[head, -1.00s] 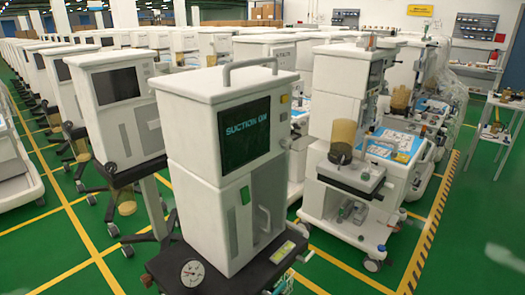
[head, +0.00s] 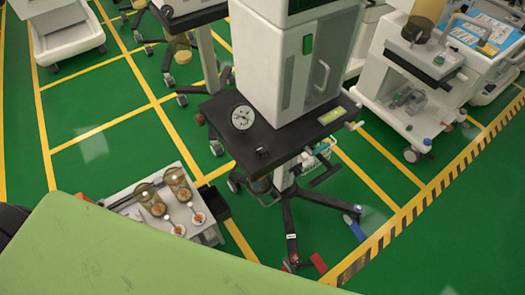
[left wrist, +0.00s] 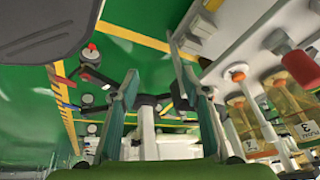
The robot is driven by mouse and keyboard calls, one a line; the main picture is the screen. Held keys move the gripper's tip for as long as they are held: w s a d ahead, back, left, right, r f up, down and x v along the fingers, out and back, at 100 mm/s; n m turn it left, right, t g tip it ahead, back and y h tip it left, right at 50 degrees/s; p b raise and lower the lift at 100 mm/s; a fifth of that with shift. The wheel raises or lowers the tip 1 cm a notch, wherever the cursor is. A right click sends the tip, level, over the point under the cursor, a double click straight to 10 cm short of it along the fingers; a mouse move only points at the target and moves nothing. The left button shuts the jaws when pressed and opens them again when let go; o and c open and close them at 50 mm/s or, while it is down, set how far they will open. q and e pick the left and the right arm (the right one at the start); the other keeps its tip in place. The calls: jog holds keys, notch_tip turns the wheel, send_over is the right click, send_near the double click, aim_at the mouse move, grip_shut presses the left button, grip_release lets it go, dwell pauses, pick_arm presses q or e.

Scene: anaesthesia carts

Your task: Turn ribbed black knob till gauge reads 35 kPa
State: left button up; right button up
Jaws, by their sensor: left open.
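A round white gauge (head: 242,117) stands on the left end of the black shelf (head: 285,138) of a white suction unit (head: 288,75) in the head view. Its needle is too small to read. A small black knob-like part (head: 262,152) sits at the shelf's front edge below the gauge; I cannot make out ribs on it. My left gripper (left wrist: 165,95) shows only in the left wrist view, open, with nothing between its teal fingers. It is apart from the gauge and knob, neither of which I can identify there. My right gripper is not in view.
A low grey cart (head: 190,205) with amber jars stands left of the suction unit's wheeled base (head: 290,215). Amber jars (left wrist: 245,125) show at the right of the left wrist view. Another white machine (head: 405,95) stands right. Green floor (head: 440,250) is clear at lower right.

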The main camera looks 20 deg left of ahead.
aim_at(257, 152)
pick_arm(q)
jog(key=w+a+r+t+h+b, duration=0.25)
jog(key=w+r+t+b, duration=0.4)
jog(key=w+r, duration=1.2)
jog(key=w+d+r+m+t+h+b, duration=0.1)
jog(key=w+d+r+m+t+h, duration=0.15)
jog(key=d+r, duration=0.65)
jog(key=w+d+r+m+t+h+b, duration=0.1)
jog(key=d+r+m+t+h, duration=0.2)
jog(key=r, duration=1.2)
jog(key=shift+n+g+h, duration=0.5)
jog(key=shift+n+h, duration=0.05)
jog(key=shift+h, duration=0.15)
jog(key=p+x, duration=0.1)
jog(key=x, duration=1.1)
jog(key=shift+a+f, duration=0.15)
jog(key=shift+a, duration=0.05)
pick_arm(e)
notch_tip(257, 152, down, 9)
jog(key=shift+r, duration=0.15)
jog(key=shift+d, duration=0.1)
pick_arm(q)
jog(key=c, duration=1.1)
